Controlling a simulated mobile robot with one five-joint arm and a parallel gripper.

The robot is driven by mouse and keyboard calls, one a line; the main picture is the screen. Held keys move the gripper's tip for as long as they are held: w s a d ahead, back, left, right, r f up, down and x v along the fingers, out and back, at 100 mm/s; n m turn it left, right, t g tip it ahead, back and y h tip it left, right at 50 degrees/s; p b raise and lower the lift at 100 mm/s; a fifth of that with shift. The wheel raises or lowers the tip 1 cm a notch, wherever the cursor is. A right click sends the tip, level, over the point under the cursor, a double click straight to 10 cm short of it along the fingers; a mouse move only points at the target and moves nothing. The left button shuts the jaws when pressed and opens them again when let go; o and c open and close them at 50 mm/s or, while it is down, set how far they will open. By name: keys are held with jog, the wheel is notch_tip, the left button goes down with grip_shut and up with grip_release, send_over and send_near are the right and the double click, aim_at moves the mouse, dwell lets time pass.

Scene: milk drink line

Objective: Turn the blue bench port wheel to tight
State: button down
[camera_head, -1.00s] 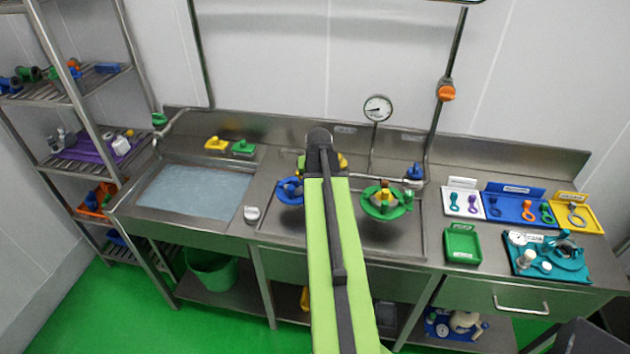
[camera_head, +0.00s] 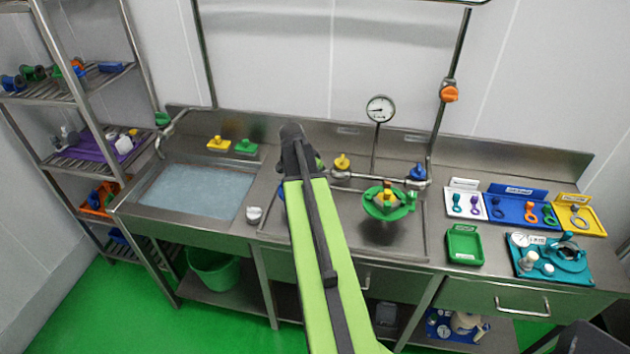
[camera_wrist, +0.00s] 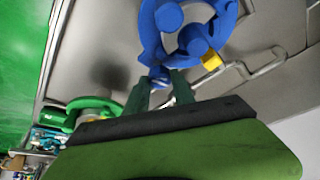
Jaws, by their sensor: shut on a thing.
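The blue wheel (camera_wrist: 150,35) fills the top of the wrist view, with a ring rim, thick spokes and a hub. My gripper (camera_wrist: 160,84) is shut on a small blue knob at the wheel's rim, between its two green fingers. In the head view my arm hides nearly all of the wheel; only a sliver of blue (camera_head: 281,191) shows left of the arm. The fingertips are hidden there. I cannot read any tight mark.
A green wheel (camera_head: 370,207) with a yellow top stands right of my arm. A yellow knob (camera_head: 342,161) and a gauge (camera_head: 380,109) are behind. A water-filled sink (camera_head: 195,190) lies left. Trays and a teal fixture (camera_head: 525,270) occupy the right bench.

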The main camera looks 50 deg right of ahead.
jog(key=shift+d+m+g, duration=0.1)
jog(key=shift+m+g, duration=0.3)
jog(key=shift+m, duration=0.6)
jog(key=shift+s, duration=0.15)
jog(key=c, duration=1.1)
grip_release()
jog(key=shift+d, duration=0.1)
jog(key=shift+o, duration=0.2)
jog(key=p+v, duration=1.6)
jog(key=v, duration=0.1)
jog(key=shift+a+r, duration=0.2)
